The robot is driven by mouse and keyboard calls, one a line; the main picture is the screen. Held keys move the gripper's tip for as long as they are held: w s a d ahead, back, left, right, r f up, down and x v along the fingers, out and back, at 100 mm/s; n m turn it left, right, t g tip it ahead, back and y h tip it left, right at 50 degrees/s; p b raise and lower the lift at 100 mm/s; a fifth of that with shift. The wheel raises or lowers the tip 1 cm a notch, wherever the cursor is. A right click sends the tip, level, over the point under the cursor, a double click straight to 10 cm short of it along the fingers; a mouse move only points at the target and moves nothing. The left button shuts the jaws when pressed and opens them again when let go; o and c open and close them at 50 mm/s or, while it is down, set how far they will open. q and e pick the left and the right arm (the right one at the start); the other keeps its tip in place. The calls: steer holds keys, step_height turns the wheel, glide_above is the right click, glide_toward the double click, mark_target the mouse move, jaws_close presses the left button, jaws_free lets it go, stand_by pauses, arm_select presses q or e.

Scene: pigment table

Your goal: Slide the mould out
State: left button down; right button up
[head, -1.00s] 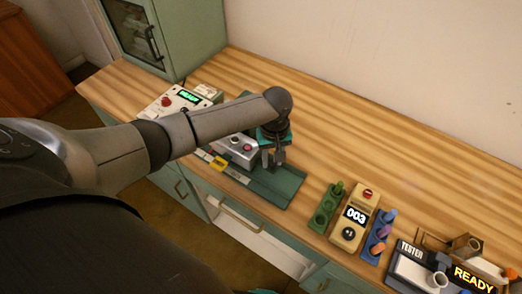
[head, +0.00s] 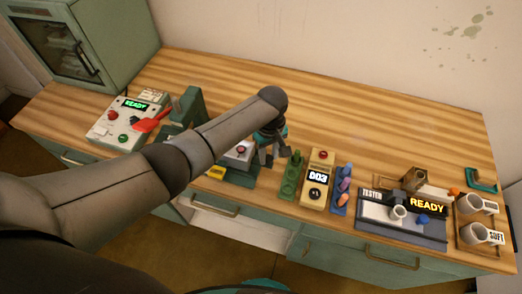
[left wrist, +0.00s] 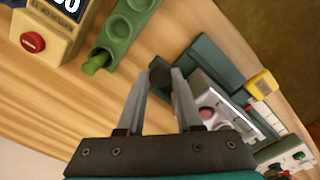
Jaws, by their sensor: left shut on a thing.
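My left gripper (head: 271,160) is shut on a small dark knob (left wrist: 160,77), seen between its fingertips in the left wrist view. A silver block with a reddish round part on it, perhaps the mould (head: 240,150), sits on the green base (head: 240,178), partly hidden by my arm. The block also shows in the left wrist view (left wrist: 220,112), just right of the fingers. I cannot tell whether the knob joins the block. A green upright (head: 187,105) with a red lever (head: 152,122) rises at the base's left. My right gripper is not in view.
A control box (head: 125,125) reading READY stands left. A green rack (head: 292,175), a beige counter box (head: 318,180) and a blue rack (head: 342,190) stand close right of the gripper. A tester (head: 405,222) and cups (head: 475,233) are farther right. The rear table (head: 360,120) is clear.

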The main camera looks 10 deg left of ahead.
arm_select(q)
steer(key=shift+d, duration=0.3)
steer(key=c, duration=0.6)
jaws_free()
steer(key=shift+a, duration=0.1)
steer(key=shift+r, duration=0.2)
step_height(320, 180, up, 15)
steer(key=shift+f+p, duration=0.1)
steer(key=shift+p, duration=1.05)
